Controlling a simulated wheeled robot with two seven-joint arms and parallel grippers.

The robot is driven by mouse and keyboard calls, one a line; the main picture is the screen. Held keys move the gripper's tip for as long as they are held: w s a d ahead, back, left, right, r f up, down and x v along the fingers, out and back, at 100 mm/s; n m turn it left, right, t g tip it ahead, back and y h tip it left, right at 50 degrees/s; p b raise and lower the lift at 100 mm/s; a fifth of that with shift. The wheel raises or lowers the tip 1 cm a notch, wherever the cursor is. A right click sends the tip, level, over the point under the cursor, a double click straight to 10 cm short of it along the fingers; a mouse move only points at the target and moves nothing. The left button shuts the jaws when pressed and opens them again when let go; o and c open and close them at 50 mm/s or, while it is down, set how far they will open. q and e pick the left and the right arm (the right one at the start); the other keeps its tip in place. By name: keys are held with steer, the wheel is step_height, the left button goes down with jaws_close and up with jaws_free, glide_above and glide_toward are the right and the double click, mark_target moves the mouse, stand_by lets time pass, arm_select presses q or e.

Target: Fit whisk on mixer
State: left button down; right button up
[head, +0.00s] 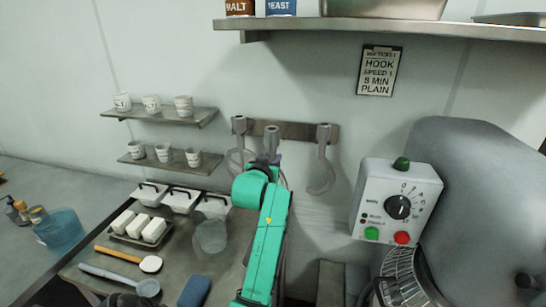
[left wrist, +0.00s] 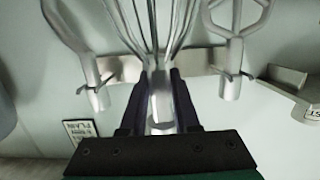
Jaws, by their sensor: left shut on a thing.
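The wire whisk (left wrist: 157,35) is in the middle of the wall rack (left wrist: 203,61), between the hook (left wrist: 65,30) and the flat beater (left wrist: 238,25). My left gripper (left wrist: 160,82) is shut on its metal shaft, one dark finger on each side. In the head view my left gripper (head: 273,166) is at the rack, and the whisk's top (head: 271,133) shows above it; its wires are mostly hidden behind my arm. The grey mixer (head: 470,180) stands at the right with a control box and a wire bowl guard (head: 403,278). My right gripper is not in view.
In the head view, a sign (head: 379,71) reads hook, speed 1, 8 min, plain. Small shelves (head: 160,115) with cups are at the left. Tubs, a tray (head: 140,238) of white blocks and utensils cover the bench. A long shelf (head: 390,27) overhangs above.

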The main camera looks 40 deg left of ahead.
arm_select(q)
steer(key=f+v, duration=0.2)
steer(key=v, duration=1)
steer(key=shift+p, duration=0.4)
steer(key=shift+f, duration=0.15)
stand_by(0.8)
